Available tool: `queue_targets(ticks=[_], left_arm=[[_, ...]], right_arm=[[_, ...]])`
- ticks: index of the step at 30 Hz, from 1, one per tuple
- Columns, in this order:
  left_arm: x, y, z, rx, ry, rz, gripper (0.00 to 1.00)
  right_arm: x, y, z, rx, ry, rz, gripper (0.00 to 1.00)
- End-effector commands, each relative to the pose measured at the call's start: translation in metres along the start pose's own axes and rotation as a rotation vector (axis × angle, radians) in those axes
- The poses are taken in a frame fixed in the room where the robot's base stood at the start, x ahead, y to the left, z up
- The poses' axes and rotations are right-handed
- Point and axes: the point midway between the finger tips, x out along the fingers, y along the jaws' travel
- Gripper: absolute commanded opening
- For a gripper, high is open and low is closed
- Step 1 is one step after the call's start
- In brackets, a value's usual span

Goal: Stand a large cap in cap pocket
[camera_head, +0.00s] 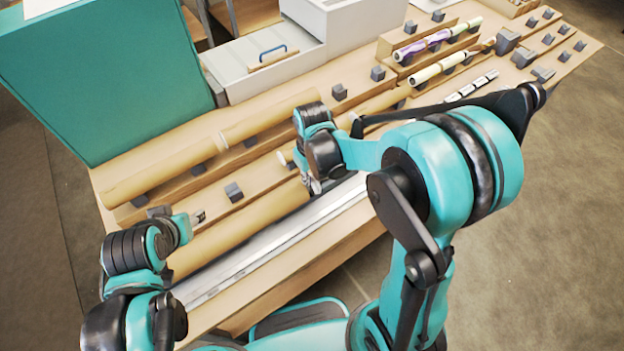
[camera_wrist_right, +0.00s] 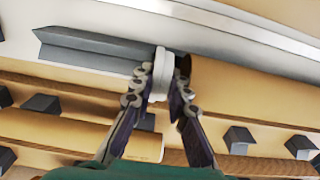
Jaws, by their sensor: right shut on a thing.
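My right gripper (camera_head: 316,188) is low over the front of the bench. In the right wrist view its two fingers (camera_wrist_right: 163,95) are shut on a pale round cap (camera_wrist_right: 158,75), held on edge. The cap is right beside the end of a thick tan roll (camera_wrist_right: 225,85); I cannot tell whether they touch. A dark grey V-shaped trough (camera_wrist_right: 85,48) lies on the cap's other side. In the head view the hand hides the cap. My left gripper (camera_head: 197,217) is above the bench's left part, and its jaws are unclear. I cannot pick out the cap pocket for certain.
Tan rolls (camera_head: 160,178) lie along the bench among several small dark grey blocks (camera_head: 233,191). A long silver rail (camera_head: 265,243) runs along the front. A teal panel (camera_head: 100,85) and a grey box (camera_head: 265,65) stand behind. Patterned rolls (camera_head: 437,40) lie far right.

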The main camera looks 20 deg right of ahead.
Motion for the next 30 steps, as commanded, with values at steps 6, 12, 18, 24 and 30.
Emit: queue_targets(ticks=[6, 12, 18, 24, 30], left_arm=[[0.0, 0.0, 0.0, 0.0, 0.0, 0.0, 0.44], [0.0, 0.0, 0.0, 0.0, 0.0, 0.0, 0.44], [0.0, 0.0, 0.0, 0.0, 0.0, 0.0, 0.44], [0.0, 0.0, 0.0, 0.0, 0.0, 0.0, 0.44], [0.0, 0.0, 0.0, 0.0, 0.0, 0.0, 0.44]], right_arm=[[0.0, -0.001, 0.0, -0.001, 0.0, -0.002, 0.4], [0.0, -0.001, 0.0, -0.002, 0.0, -0.003, 0.4], [0.0, -0.002, 0.0, -0.002, 0.0, -0.004, 0.4], [-0.015, -0.002, 0.0, -0.002, 0.0, -0.004, 0.4], [-0.056, 0.0, 0.001, -0.001, 0.0, -0.002, 0.4]])
